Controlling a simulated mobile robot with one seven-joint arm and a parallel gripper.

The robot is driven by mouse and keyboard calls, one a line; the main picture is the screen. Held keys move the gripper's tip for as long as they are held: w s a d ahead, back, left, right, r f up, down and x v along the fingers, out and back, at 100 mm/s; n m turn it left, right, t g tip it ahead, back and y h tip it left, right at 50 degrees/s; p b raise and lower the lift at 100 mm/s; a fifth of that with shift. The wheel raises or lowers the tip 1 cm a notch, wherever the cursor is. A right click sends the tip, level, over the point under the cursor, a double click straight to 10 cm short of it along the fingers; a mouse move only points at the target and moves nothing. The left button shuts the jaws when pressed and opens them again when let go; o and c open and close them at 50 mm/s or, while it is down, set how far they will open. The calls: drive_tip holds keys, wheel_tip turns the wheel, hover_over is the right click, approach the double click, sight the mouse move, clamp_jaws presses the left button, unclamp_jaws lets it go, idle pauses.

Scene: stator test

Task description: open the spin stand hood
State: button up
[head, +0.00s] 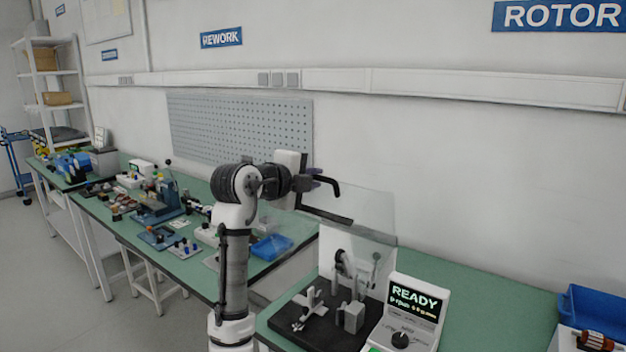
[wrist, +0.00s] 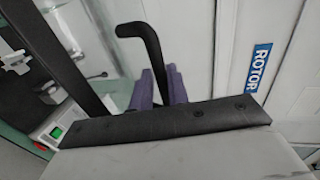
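The spin stand (head: 322,318) has a dark base plate with grey fixtures on the green bench. Its clear hood (head: 362,212) is raised well above the base, tilted, with a dark edge bar (head: 326,214). The hood's black bent handle (head: 328,182) stands out near that bar; it also shows in the wrist view (wrist: 150,45). My gripper (head: 312,178) is at the handle. In the wrist view its purple fingers (wrist: 160,88) lie on both sides of the handle, seemingly closed on it. The exact contact is partly hidden behind the black bolted strip (wrist: 165,122).
A control box (head: 415,308) reading READY stands right of the base. A blue bin (head: 598,312) is at the far right. Left, another bench holds a blue tray (head: 271,246) and several tools. A pegboard (head: 240,125) hangs behind.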

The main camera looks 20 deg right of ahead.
drive_tip(key=b+v, duration=0.4)
drive_tip(key=v, duration=0.9)
drive_tip(key=shift+b, duration=0.35)
drive_tip(key=shift+s+a, duration=0.1)
drive_tip(key=shift+c, duration=0.5)
